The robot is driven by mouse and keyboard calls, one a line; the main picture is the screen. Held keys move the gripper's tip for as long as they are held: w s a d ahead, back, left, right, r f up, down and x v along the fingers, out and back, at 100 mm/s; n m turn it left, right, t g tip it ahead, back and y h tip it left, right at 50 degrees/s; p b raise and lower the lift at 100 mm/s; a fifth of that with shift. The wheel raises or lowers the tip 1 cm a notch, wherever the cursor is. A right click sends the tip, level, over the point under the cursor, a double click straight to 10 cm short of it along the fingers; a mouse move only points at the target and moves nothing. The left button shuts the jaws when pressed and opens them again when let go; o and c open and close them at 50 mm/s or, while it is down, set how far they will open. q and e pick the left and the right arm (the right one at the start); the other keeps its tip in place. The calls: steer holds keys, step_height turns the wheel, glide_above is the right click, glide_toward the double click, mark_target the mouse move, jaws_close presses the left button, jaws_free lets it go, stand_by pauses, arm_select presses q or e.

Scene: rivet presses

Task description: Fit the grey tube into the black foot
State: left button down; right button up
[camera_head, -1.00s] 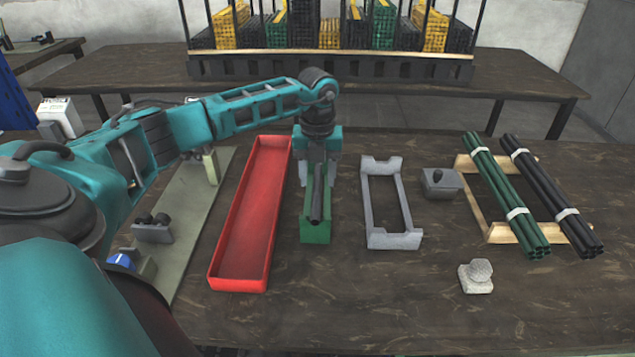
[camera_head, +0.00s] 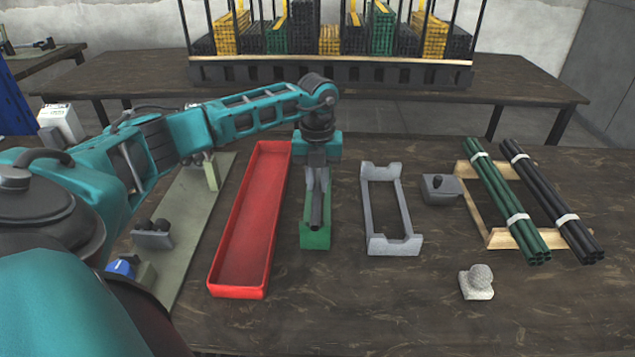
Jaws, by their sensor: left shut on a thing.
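The dark grey tube (camera_head: 316,209) lies lengthwise in the green holder (camera_head: 315,240), its near end toward me. My left gripper (camera_head: 317,183) reaches down over the holder from behind and is shut on the tube near its far part. The tube's far end is hidden by the gripper. I cannot pick out the black foot with certainty. A dark block with knobs (camera_head: 152,236) sits on the greenish plate (camera_head: 196,232) at the left. My right gripper is not in view.
A red tray (camera_head: 236,291) stands left of the holder, and an empty grey cradle (camera_head: 394,246) right of it. A dark knobbed box (camera_head: 441,190), a pale knobbed block (camera_head: 477,283) and green (camera_head: 506,198) and black tube bundles (camera_head: 552,200) lie further right. The front middle is clear.

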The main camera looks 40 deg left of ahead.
mark_target(319, 185)
arm_select(q)
step_height(319, 185, up, 20)
steer(key=p, duration=0.2)
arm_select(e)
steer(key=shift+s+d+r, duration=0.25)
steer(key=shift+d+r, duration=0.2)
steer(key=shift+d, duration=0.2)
arm_select(q)
steer(key=shift+d, duration=0.1)
steer(key=s+d+f+n+p, duration=0.1)
steer(key=s+d+f+n, duration=0.1)
steer(key=d+n, duration=0.5)
steer(key=s+d+f+n+p, duration=0.1)
steer(key=s+d+f+n, duration=0.1)
steer(key=d+f+n, duration=0.2)
steer(key=s+d+f+n+p, duration=0.1)
steer(key=s+d+f+n, duration=0.1)
steer(key=d+n, duration=0.8)
steer(key=f+n, duration=0.1)
steer(key=n, duration=0.6)
steer(key=shift+s+d+p, duration=0.3)
steer(key=shift+s+d, duration=0.05)
steer(key=shift+d, duration=0.05)
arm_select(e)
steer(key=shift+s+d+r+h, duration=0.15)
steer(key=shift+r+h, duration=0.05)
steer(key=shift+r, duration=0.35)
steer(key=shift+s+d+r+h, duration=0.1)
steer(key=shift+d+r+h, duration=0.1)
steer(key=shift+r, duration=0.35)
